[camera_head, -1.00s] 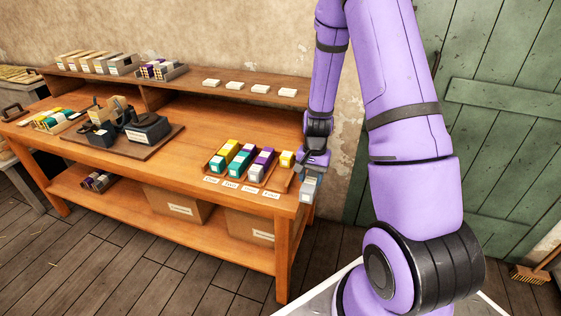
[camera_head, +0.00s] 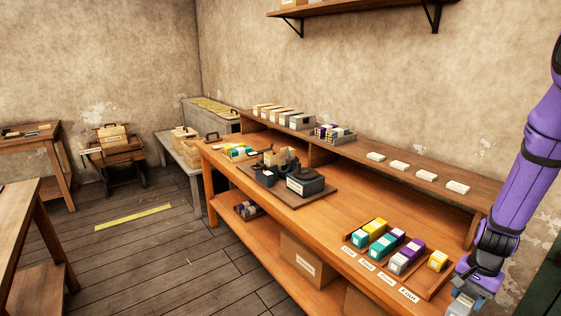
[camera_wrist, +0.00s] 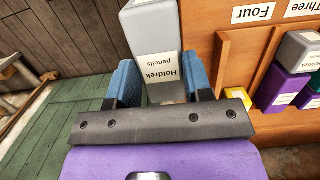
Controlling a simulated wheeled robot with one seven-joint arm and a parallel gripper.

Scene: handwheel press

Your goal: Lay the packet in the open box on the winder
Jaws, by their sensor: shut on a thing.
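My gripper (camera_wrist: 163,88) is shut on a grey packet (camera_wrist: 153,35) with a white label reading "Holdrek pencils". Its blue fingertips press on both sides of the packet. In the head view my gripper (camera_head: 474,290) is at the lower right, by the bench's right end. A small dark wooden stand (camera_head: 113,153) with a pale box (camera_head: 111,136) on it stands at the far left. A black device (camera_head: 303,184) with a white label sits on a board on the bench. I cannot tell for sure which is the winder, nor see into the box.
A sorting tray (camera_head: 428,287) with grey, teal, purple and yellow packets lies on the wooden bench (camera_head: 330,214), close to my gripper. Number labels (camera_head: 409,295) line its front. A low grey table (camera_head: 178,154) stands beyond the bench. Open floor (camera_head: 150,250) lies at left.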

